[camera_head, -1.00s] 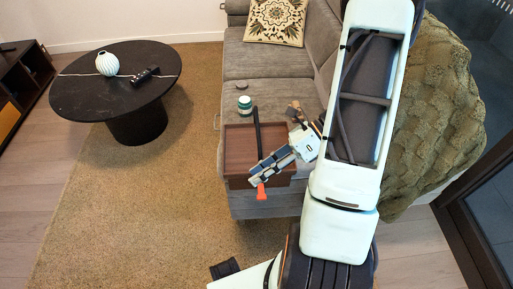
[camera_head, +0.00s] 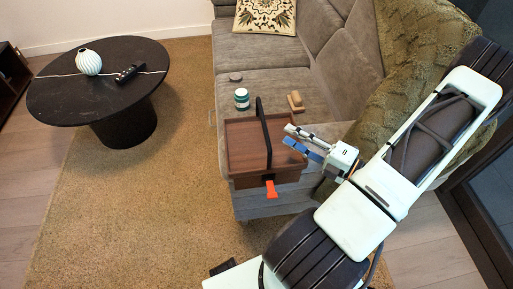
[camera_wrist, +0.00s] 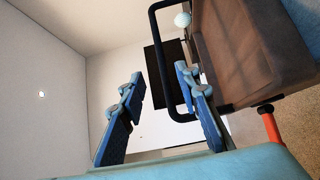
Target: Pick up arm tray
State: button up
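The arm tray (camera_head: 240,142) is a brown wooden tray with a tall black handle (camera_head: 258,115) across its middle. It sits level at the near end of the sofa. My gripper (camera_head: 287,135) is just right of the handle, over the tray's right side, pointing left. In the wrist view its two blue fingers are spread apart, with nothing clamped between them. There the black handle (camera_wrist: 157,48) stands ahead of the fingers, partly hidden by the right finger, and the tray (camera_wrist: 240,45) fills the upper right. Contact with the handle cannot be told.
An orange piece (camera_head: 271,189) hangs at the tray's front edge. A teal jar (camera_head: 241,99) and a tan object (camera_head: 295,101) are on the sofa seat (camera_head: 275,80) behind the tray. A round black table (camera_head: 95,95) with a vase stands left. The rug between is clear.

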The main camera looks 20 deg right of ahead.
aim_at(263, 120)
jog(key=b+x, duration=0.2)
jog(key=x, duration=0.8)
jog(key=shift+w+f, duration=0.15)
jog(key=shift+w, duration=0.2)
grip_shut()
